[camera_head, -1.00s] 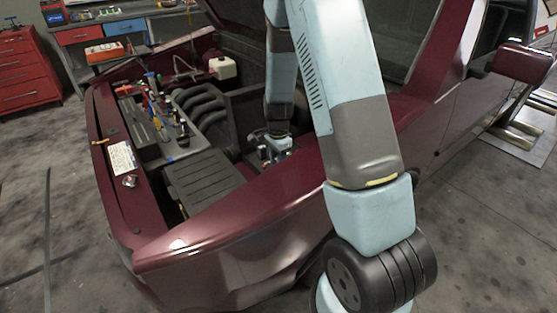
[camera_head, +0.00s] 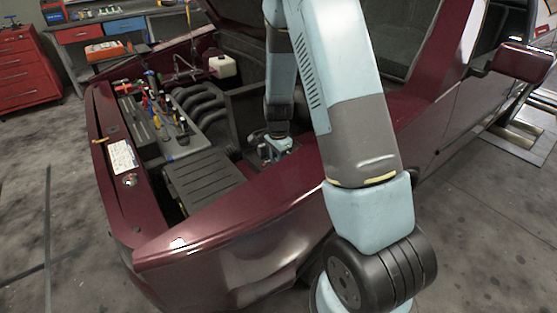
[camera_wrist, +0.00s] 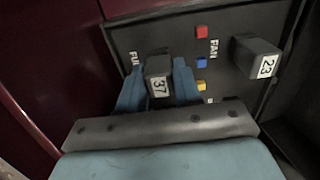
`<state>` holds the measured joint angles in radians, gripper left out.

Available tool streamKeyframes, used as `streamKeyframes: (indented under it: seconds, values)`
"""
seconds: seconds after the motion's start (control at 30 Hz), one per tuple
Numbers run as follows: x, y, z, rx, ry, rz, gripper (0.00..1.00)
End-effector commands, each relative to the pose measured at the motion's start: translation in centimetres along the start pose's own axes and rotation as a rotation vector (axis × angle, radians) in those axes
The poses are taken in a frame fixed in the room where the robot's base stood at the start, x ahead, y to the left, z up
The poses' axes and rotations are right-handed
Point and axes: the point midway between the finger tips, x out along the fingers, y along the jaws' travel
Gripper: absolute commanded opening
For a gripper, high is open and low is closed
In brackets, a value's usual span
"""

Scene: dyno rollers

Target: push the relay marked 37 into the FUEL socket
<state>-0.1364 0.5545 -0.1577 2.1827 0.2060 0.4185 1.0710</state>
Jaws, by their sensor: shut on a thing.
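In the wrist view my gripper (camera_wrist: 158,88) is shut on the dark relay marked 37 (camera_wrist: 158,68), with a blue finger on each side of it. The relay is at the FUEL label (camera_wrist: 135,60), partly hidden by the blurred print and my finger. I cannot tell how deep the relay sits, and the socket under it is hidden. In the head view my gripper (camera_head: 272,148) is low in the engine bay near the fender, small and partly hidden by my arm.
A relay marked 23 (camera_wrist: 256,58) stands right of the FAN label (camera_wrist: 214,48) on the dark fuse box panel (camera_wrist: 185,22). Red, blue and yellow fuses sit between. The maroon fender (camera_head: 230,215) borders the bay. A tool tray (camera_head: 160,130) lies across the engine.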

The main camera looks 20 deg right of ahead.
Motion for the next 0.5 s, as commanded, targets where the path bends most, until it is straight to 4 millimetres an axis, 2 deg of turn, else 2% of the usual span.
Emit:
streamKeyframes:
  seconds: [0.43, 0.47, 0.5]
  values:
    - [0.65, 0.0, 0.0, -0.001, 0.0, 0.0, 0.0]
    - [0.66, -0.01, 0.0, -0.001, 0.0, 0.0, 0.34]
    - [0.64, -0.01, 0.0, -0.001, 0.0, 0.0, 0.38]
